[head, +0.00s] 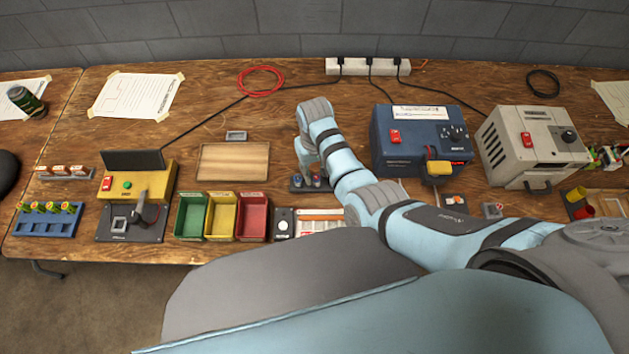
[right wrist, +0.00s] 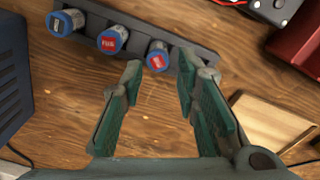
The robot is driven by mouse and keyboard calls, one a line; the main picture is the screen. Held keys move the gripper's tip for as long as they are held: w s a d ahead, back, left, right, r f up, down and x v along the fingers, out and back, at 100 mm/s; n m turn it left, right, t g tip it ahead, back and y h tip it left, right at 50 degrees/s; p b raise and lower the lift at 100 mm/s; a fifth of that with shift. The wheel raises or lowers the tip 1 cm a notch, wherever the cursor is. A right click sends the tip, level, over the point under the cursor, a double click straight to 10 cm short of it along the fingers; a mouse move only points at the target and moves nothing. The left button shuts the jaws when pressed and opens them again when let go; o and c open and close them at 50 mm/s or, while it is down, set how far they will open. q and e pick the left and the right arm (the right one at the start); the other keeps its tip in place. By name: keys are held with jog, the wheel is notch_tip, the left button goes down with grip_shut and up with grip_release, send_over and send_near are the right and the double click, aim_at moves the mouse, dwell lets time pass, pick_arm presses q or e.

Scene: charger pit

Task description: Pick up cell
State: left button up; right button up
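Three cells with blue rims stand in a dark holder (right wrist: 140,32) in the right wrist view: one with a black label (right wrist: 66,22), two with red labels (right wrist: 112,39) and (right wrist: 157,56). In the head view the holder (head: 310,189) lies left of the blue charger, partly hidden by my right arm. My right gripper (right wrist: 160,68) is open and empty, its green-padded fingers pointing at the holder, nearest the red-labelled cell at the row's end. In the head view its fingers are hidden behind my arm. My left gripper is not in view.
The blue charger (head: 400,150) stands right of the holder, the beige charger (head: 530,145) farther right. Green, yellow and red bins (head: 252,216) and a wooden board (head: 233,161) are to the left. A blue rack (head: 40,229) holds several green cells.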

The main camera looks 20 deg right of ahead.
aim_at(316, 177)
jog(key=f, duration=0.2)
jog(key=f+b, duration=0.1)
jog(key=shift+s+d+f, duration=0.15)
jog(key=shift+s+f, duration=0.15)
jog(key=shift+f, duration=0.05)
jog(key=shift+w+r, duration=0.1)
grip_shut()
